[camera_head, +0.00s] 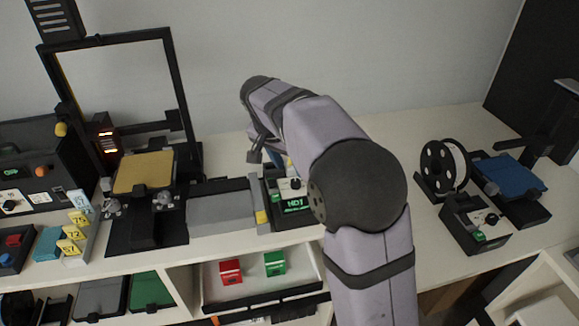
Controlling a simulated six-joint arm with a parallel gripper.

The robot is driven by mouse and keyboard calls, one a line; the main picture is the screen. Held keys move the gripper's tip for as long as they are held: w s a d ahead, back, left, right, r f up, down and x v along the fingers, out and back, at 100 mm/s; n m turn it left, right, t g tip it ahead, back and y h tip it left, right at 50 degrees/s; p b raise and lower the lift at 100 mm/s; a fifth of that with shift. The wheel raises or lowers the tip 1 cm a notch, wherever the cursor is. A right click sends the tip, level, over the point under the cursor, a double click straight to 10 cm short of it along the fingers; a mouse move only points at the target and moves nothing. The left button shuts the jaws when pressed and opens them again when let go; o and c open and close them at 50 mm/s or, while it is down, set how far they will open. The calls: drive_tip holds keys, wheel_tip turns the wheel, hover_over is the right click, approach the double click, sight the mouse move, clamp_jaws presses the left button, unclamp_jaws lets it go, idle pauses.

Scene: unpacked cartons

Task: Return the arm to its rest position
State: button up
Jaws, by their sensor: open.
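My arm rises from the bottom of the head view, bends at a large dark joint and reaches back and left over the table. My gripper (257,150) shows small and dark below the arm's far end, above the table beside a control box with a green display (295,205). Its fingers look open, and I see nothing held between them. The arm hides part of the control box and the table behind it.
A printer with a tan plate (145,172) and a tall black frame stands left. A spool (444,165), a blue-plated machine (508,175) and another control box (477,222) stand right. Red (230,272) and green (275,263) blocks sit in a tray below.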

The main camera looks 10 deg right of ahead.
drive_tip(key=s+f+n+g+y, duration=0.1)
drive_tip(key=s+f+n, duration=0.2)
drive_tip(key=s, duration=0.6)
drive_tip(key=s+f+n+g+y, duration=0.1)
drive_tip(key=s+f+n, duration=0.2)
drive_tip(key=s, duration=0.7)
drive_tip(key=s+f+n+g+y+p, duration=0.1)
drive_tip(key=s+f+n, duration=0.2)
drive_tip(key=s+f, duration=0.4)
drive_tip(key=shift+s+d, duration=0.15)
drive_tip(key=shift+s, duration=1)
drive_tip(key=shift+c, duration=0.2)
